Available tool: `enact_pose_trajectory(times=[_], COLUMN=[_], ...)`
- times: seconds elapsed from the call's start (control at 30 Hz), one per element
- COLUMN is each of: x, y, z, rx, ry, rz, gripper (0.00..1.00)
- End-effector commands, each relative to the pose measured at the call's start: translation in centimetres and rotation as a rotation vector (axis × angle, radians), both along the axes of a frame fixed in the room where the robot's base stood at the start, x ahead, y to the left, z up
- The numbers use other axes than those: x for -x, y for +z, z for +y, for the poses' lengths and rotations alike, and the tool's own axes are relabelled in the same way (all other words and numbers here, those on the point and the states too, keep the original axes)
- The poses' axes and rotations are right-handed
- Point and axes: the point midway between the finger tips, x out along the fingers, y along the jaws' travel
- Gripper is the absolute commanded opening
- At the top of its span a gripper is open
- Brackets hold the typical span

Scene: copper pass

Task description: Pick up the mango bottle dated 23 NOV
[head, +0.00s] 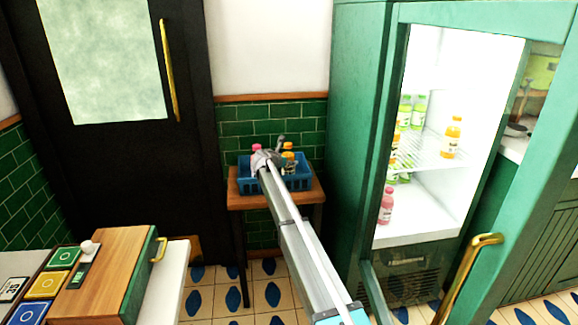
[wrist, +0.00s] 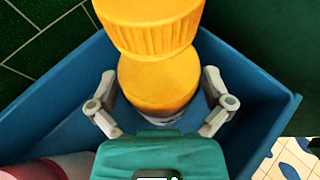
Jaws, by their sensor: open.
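A bottle with an orange-yellow cap and orange-yellow body (wrist: 160,85) stands in a blue crate (wrist: 55,100) in the wrist view. No date can be read on it from here. My gripper (wrist: 160,112) is open, with one finger on each side of this bottle; I cannot tell whether they touch it. In the head view my gripper (head: 268,160) is over the blue crate (head: 290,185), and orange-capped bottles (head: 288,158) show beside it. A pink-capped bottle (head: 256,148) is at the crate's left; a pink shape (wrist: 35,170) shows at the wrist view's lower left.
The crate stands on a small wooden table (head: 245,200) against green tiles. A green fridge (head: 355,150) stands open at right, with an orange bottle (head: 452,137), green bottles and a pink bottle (head: 386,206) inside. A wooden box (head: 105,275) is at lower left.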

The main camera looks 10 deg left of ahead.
Motion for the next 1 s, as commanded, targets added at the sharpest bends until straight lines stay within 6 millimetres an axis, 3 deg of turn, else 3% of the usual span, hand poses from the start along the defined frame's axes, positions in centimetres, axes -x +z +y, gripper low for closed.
enact_pose_trajectory(times=[0.2,0.23,0.63,1.0], x=[0.02,0.03,0.03,0.03], y=[0.01,0.00,0.00,0.19], z=[0.05,0.05,0.11,0.13], rx=[0.000,0.000,0.000,0.000], ry=[0.000,0.000,0.001,0.001], rz=[0.000,0.000,0.000,-0.001], gripper=[1.00,0.96,0.22,0.22])
